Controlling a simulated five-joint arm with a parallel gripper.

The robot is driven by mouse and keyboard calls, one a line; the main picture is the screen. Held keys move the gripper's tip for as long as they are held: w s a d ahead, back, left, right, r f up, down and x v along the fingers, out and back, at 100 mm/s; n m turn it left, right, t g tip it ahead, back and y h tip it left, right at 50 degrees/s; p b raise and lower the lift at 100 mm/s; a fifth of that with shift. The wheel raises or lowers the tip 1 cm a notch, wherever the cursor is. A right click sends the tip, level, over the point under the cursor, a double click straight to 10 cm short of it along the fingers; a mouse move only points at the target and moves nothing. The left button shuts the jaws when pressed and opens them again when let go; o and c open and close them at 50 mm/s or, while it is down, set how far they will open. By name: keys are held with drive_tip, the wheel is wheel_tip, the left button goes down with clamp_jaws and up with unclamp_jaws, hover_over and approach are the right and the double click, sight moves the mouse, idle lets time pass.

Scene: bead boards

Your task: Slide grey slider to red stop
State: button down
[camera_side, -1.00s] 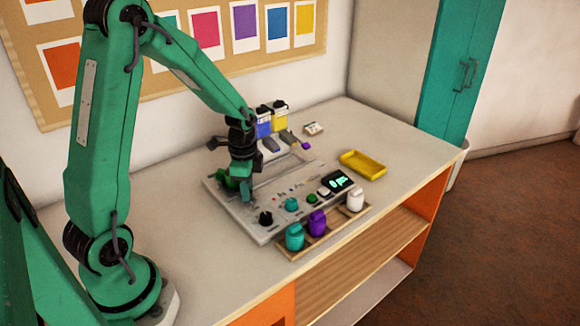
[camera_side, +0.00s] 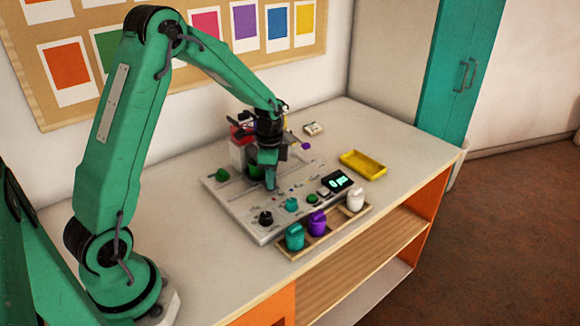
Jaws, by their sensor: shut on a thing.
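My gripper (camera_side: 270,186) is low over the middle of the grey control panel (camera_side: 240,211), its fingers pointing down and closed. The grey slider does not show apart from the fingers; it is hidden at their tips, where they meet the panel. I cannot make out a red stop for certain; only tiny coloured marks show on the panel beside the fingers. A green knob (camera_side: 222,174) stands on the panel to the left of my gripper.
A black knob (camera_side: 265,218), a teal knob (camera_side: 292,204) and a lit display (camera_side: 338,181) line the panel's front. Teal (camera_side: 295,236), purple (camera_side: 317,222) and white (camera_side: 355,199) jars stand in a wooden rack. A yellow tray (camera_side: 363,165) lies right, with free table around it.

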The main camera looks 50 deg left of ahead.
drive_tip(key=shift+w, duration=0.4)
drive_tip(key=c, duration=1.2)
unclamp_jaws()
drive_tip(key=shift+r, duration=0.15)
drive_tip(key=shift+r, duration=3.8)
